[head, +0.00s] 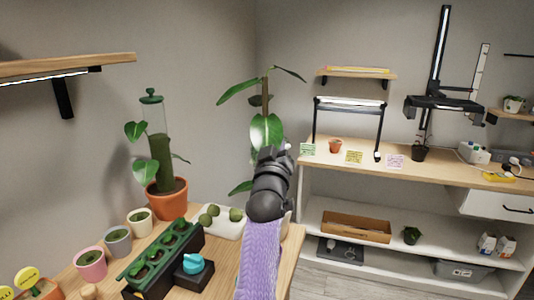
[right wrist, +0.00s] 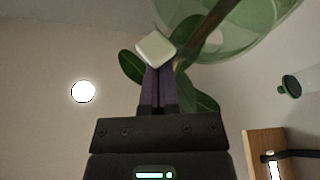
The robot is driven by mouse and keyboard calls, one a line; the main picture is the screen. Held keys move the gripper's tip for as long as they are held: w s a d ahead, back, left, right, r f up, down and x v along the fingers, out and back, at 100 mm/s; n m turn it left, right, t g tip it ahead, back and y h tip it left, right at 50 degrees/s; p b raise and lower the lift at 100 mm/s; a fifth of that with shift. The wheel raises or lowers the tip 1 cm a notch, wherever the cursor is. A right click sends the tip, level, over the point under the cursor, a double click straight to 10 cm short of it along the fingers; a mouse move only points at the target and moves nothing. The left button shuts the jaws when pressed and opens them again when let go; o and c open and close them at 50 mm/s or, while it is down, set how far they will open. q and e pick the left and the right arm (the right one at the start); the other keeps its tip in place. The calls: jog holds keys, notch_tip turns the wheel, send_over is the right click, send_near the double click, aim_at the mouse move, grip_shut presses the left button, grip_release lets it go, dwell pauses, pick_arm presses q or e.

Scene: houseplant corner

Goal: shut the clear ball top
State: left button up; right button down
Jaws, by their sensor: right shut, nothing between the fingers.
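A large clear, green-tinted rounded shell, which looks like the clear ball (right wrist: 265,22), fills the top right of the right wrist view, cut off by the frame edge. A brown stem runs across it. I cannot tell how far its top is open. In the head view the ball is not clearly made out by the tall leafy plant (head: 266,130). My right gripper (head: 283,150) is in front of that plant; its purple fingers also show in the right wrist view (right wrist: 158,80), shut and empty. A pale block (right wrist: 155,49) shows at the fingertips. My left gripper is not in view.
On the wooden table stand a terracotta pot (head: 166,203) with a capped clear column (head: 153,120), a green seed tray (head: 160,255), small pots and a white tray (head: 222,230). A shelf unit (head: 430,178) stands behind at the right. A wall shelf (head: 65,65) overhangs the left.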

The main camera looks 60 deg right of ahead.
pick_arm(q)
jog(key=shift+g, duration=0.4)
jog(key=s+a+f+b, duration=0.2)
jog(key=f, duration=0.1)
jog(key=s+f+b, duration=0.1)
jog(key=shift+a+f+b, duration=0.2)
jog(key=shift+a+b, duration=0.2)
pick_arm(e)
jog(key=f+m, duration=0.1)
jog(key=s+f+m+g, duration=0.1)
jog(key=f+m, duration=0.1)
jog(key=f+m+g+h, duration=0.1)
jog(key=m, duration=0.1)
jog(key=shift+s+d+f, duration=0.15)
jog(key=shift+s+d, duration=0.1)
jog(key=shift+s, duration=0.15)
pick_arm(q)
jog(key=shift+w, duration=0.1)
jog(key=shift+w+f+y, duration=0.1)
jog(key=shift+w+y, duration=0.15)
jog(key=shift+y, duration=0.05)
pick_arm(e)
jog(key=shift+f, duration=0.1)
